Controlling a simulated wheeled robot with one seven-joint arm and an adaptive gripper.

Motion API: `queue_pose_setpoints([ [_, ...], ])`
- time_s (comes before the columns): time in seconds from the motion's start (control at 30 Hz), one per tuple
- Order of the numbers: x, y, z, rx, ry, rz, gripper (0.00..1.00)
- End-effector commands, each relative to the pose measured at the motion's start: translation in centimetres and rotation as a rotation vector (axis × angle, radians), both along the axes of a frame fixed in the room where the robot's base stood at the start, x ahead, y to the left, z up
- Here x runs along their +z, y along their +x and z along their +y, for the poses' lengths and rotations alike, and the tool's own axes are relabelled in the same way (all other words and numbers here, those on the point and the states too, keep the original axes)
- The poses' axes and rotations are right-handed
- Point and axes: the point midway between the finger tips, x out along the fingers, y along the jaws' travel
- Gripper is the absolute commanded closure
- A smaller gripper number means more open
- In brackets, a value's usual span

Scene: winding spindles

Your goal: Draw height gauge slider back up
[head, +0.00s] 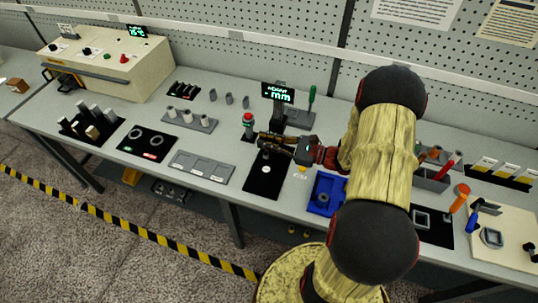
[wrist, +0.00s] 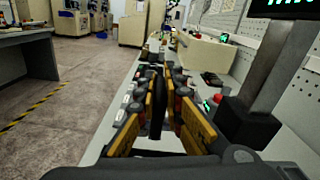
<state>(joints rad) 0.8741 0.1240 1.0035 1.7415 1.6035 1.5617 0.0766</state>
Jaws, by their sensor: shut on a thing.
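The height gauge shows in the head view with a lit display (head: 278,93) reading in mm, on a dark column. In the wrist view its grey column (wrist: 268,65) rises at the right, and a black block, the slider (wrist: 246,124), sits low on it. My gripper (head: 268,143) is in front of the column, above the bench. In the wrist view my gripper (wrist: 160,105) has its fingers either side of a thin dark upright piece (wrist: 158,108), shut on it. How this piece joins the slider is hidden.
A black mat (head: 262,187) with a small pale disc lies below my gripper. A red-and-green topped post (head: 248,120) stands just left. A grey tray (head: 202,166) lies further left, a blue fixture (head: 325,192) to the right. A pegboard wall stands behind.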

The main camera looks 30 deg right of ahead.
Motion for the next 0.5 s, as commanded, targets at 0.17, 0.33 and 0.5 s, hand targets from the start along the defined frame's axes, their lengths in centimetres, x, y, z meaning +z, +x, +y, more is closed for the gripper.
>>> queue_pose_setpoints([
  [0.17, 1.3, 0.1, -0.1, -0.003, -0.002, -0.004, 1.00],
  [0.33, 2.3, 0.1, -0.1, -0.003, -0.002, -0.004, 1.00],
  [0.5, 3.2, 0.1, -0.2, -0.003, -0.003, -0.004, 1.00],
])
